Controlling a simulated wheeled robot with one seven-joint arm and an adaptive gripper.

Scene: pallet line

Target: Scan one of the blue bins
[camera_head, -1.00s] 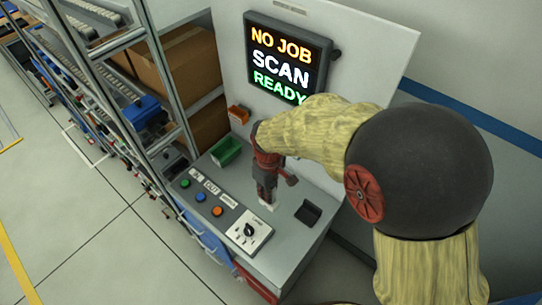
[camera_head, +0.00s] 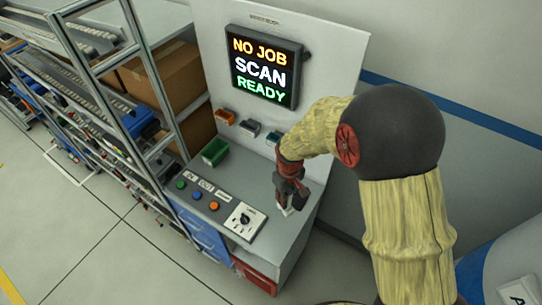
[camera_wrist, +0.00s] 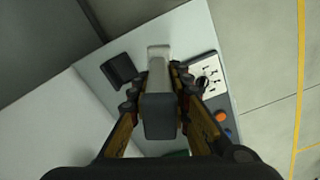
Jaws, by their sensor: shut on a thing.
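My gripper (camera_head: 287,203) is over the right end of the grey workbench, pointing down. In the wrist view its fingers (camera_wrist: 157,90) are shut on a handheld scanner (camera_wrist: 159,112), which has a dark body and a pale grey end. In the head view only a small pale part of the scanner (camera_head: 286,211) shows below the fingers. A blue bin (camera_head: 138,122) sits on the rack at the left, partly hidden by the frame. The screen (camera_head: 265,67) reads "NO JOB", "SCAN", "READY".
The workbench has a switch panel (camera_head: 242,221), push buttons (camera_head: 197,195) and a green bin (camera_head: 215,151). A black holder (camera_wrist: 119,68) stands beside the scanner in the wrist view. Metal rack posts (camera_head: 150,75) stand left of the bench. The floor (camera_head: 110,245) at lower left is clear.

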